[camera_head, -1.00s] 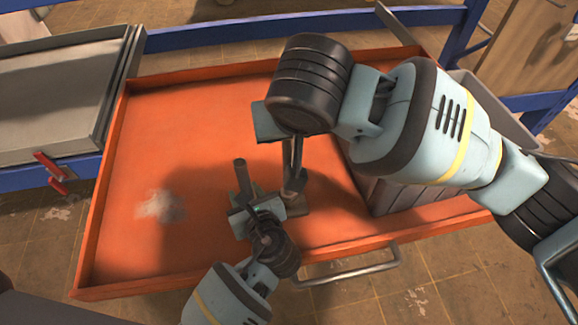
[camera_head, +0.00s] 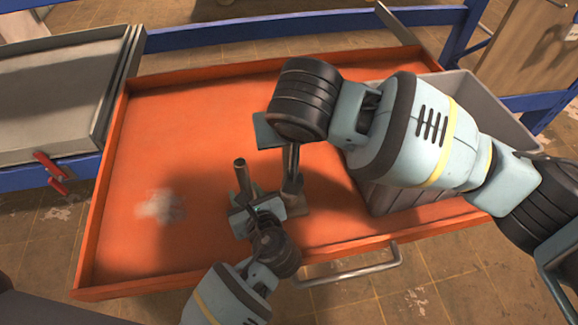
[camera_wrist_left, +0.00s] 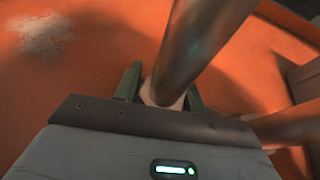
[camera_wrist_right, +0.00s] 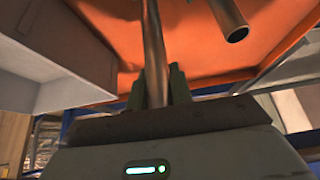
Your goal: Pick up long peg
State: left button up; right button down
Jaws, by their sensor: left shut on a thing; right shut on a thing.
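Two metal pegs stand on the orange tray. The left peg (camera_head: 243,178) rises upright through my left gripper (camera_head: 243,215), which is shut around it low down. In the left wrist view this peg (camera_wrist_left: 205,45) passes between the left fingers (camera_wrist_left: 160,92). The right peg (camera_head: 291,160) stands beside it, its foot near a dark block (camera_head: 296,203). My right gripper (camera_head: 270,132) is above, shut on the upper part of this peg; its fingers are mostly hidden in the head view. The right wrist view shows this peg (camera_wrist_right: 154,55) between the fingers (camera_wrist_right: 157,90). I cannot tell which is longer.
The orange tray (camera_head: 150,140) has a raised rim and a handle (camera_head: 350,272) at its front. A grey bin (camera_head: 480,95) stands at the right, partly behind my right arm. A grey drawer (camera_head: 55,95) lies at the left.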

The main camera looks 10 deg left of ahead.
jog(key=shift+r, duration=0.1)
notch_tip(320, 180, up, 10)
jog(key=shift+f, duration=0.1)
dwell(0.6)
pick_arm(q)
jog(key=o, duration=1.2)
jog(key=shift+o, duration=0.2)
jog(key=v, duration=1.2)
jog(key=shift+r, duration=0.1)
